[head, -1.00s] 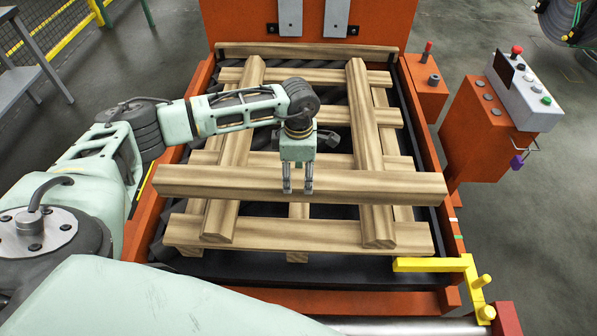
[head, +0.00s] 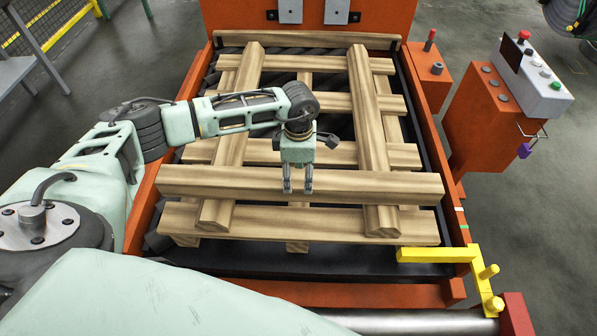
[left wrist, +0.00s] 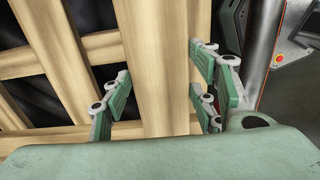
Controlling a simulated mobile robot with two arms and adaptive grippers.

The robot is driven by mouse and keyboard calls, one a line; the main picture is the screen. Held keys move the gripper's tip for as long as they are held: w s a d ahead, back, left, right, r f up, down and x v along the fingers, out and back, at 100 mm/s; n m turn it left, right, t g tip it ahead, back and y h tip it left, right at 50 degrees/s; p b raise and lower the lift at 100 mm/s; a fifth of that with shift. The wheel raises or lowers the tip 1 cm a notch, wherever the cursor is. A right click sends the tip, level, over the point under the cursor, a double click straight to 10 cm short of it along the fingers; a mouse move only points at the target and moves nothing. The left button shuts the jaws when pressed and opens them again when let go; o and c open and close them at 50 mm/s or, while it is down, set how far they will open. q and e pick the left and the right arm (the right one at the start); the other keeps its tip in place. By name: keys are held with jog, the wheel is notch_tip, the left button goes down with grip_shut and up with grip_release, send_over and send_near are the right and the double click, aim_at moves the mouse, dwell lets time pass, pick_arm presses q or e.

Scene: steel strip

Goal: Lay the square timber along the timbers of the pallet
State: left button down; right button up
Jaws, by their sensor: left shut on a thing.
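The square timber (head: 380,185) is a long pale beam lying left to right in the head view, crossing over the near part of the pallet (head: 375,140). It runs across the pallet's two upper timbers and parallel to its lower cross timbers. My left gripper (head: 298,190) points down and is shut on the timber near its middle. In the left wrist view, its green fingers (left wrist: 160,95) flank the timber (left wrist: 165,50), with the pallet timbers (left wrist: 75,60) beyond it. Whether the timber touches the upper timbers is unclear. My right gripper is not in view.
The pallet lies in an orange-framed bed (head: 455,235) with dark rollers. A yellow stop bracket (head: 435,255) is at the near right corner. An orange control post (head: 490,120) with buttons stands at the right. A grey table (head: 20,75) is at the far left.

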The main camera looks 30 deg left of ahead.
pick_arm(q)
jog(key=shift+w+f, duration=0.1)
jog(key=shift+f, duration=0.1)
dwell(0.6)
jog(key=c, duration=1)
grip_release()
jog(key=o, duration=0.4)
jog(key=shift+d, duration=0.1)
jog(key=shift+c, duration=0.2)
jog(key=shift+s+f, duration=0.2)
jog(key=shift+s, duration=0.1)
jog(key=r, duration=1.2)
jog(key=shift+w+r, duration=0.15)
jog(key=shift+w, duration=0.15)
